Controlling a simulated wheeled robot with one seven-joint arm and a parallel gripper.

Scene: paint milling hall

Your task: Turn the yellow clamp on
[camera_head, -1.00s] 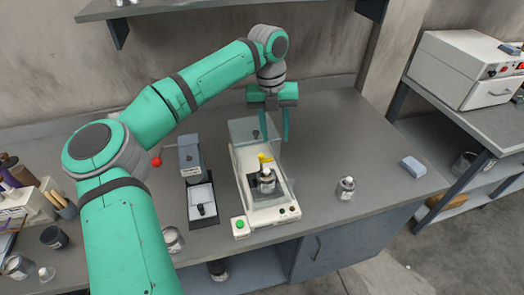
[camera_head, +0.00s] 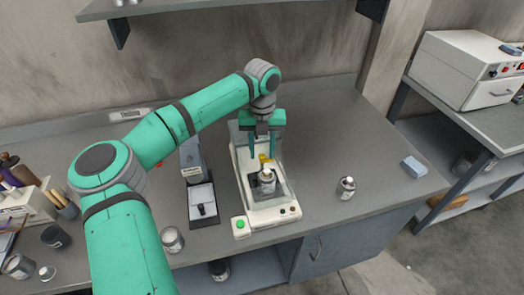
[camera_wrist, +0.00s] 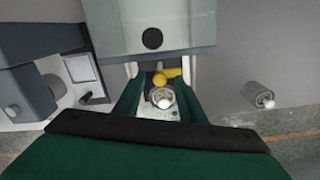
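The yellow clamp (camera_head: 263,157) sits on top of a small bottle (camera_head: 267,183) in the cream machine (camera_head: 244,199) on the bench. In the wrist view the yellow clamp (camera_wrist: 166,76) shows a knob and a short bar, just above the bottle's pale cap (camera_wrist: 164,102). My gripper (camera_head: 263,152) is open, pointing down over the machine, its two green fingers on either side of the clamp. In the wrist view the fingers are spread left and right of the bottle. I cannot tell whether either finger touches the clamp.
The machine's grey cover (camera_wrist: 150,25) stands raised behind the clamp. A grey instrument (camera_head: 191,162) is close on the left.

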